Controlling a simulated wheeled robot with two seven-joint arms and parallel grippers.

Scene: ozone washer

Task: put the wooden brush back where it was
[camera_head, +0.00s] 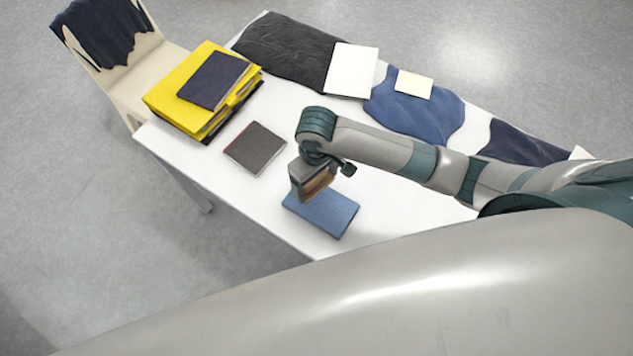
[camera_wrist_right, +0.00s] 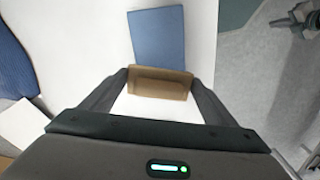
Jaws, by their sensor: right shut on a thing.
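My right gripper (camera_head: 316,186) is shut on the wooden brush (camera_head: 318,184), a small brown block. The gripper hangs over the table near a blue book (camera_head: 330,217). In the right wrist view the brush (camera_wrist_right: 160,84) sits between the two fingertips, and the blue book (camera_wrist_right: 158,38) shows just beyond it. I cannot tell how high the brush is above the table. Bristles cannot be made out. My left gripper is not in view.
A dark grey book (camera_head: 255,147) lies left of the gripper on the white table (camera_head: 215,160). Yellow binders (camera_head: 180,88) with a navy book (camera_head: 214,80) on top stand at the far left. Dark and blue cloths (camera_head: 415,115) and white paper (camera_head: 351,70) lie along the back.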

